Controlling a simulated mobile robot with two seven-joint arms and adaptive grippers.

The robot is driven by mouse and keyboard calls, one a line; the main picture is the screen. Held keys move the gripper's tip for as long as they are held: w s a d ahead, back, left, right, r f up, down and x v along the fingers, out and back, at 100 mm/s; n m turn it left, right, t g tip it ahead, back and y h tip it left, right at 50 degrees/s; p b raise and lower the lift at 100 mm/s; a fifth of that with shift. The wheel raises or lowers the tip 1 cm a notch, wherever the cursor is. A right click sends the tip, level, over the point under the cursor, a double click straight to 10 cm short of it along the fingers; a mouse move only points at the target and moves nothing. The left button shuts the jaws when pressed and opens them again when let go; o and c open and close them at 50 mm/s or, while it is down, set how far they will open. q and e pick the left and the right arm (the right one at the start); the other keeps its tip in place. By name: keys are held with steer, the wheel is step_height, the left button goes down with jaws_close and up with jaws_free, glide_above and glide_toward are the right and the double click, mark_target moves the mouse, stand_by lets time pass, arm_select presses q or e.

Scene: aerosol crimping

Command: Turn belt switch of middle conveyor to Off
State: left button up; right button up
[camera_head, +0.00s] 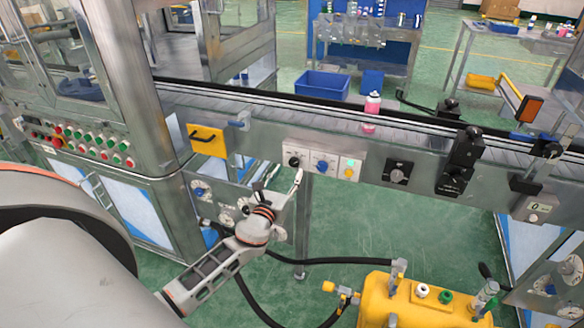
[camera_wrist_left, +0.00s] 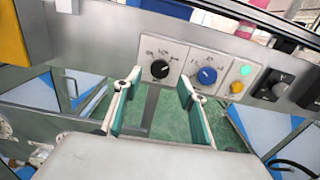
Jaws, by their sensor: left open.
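The middle conveyor (camera_head: 410,134) has a white control panel on its front rail. The panel carries a black knob (camera_head: 294,161), a blue knob (camera_head: 322,166) and a yellow button (camera_head: 348,173) below a lit green lamp. The black knob (camera_wrist_left: 159,69) and blue knob (camera_wrist_left: 207,76) also show in the left wrist view; their labels are too small to read. My left gripper (camera_head: 279,184) is open and empty, just below and in front of the panel. In the wrist view its fingertips (camera_wrist_left: 159,82) frame the black knob, with no visible contact. My right gripper is out of view.
A yellow plate with a black handle (camera_head: 208,139) is left of the panel. A pink can (camera_head: 372,108) stands on the belt. A yellow tank (camera_head: 425,303) with black hoses is below.

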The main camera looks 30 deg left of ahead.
mark_target(293, 164)
arm_select(q)
steer(key=shift+x, duration=1.95)
steer(key=c, duration=1.1)
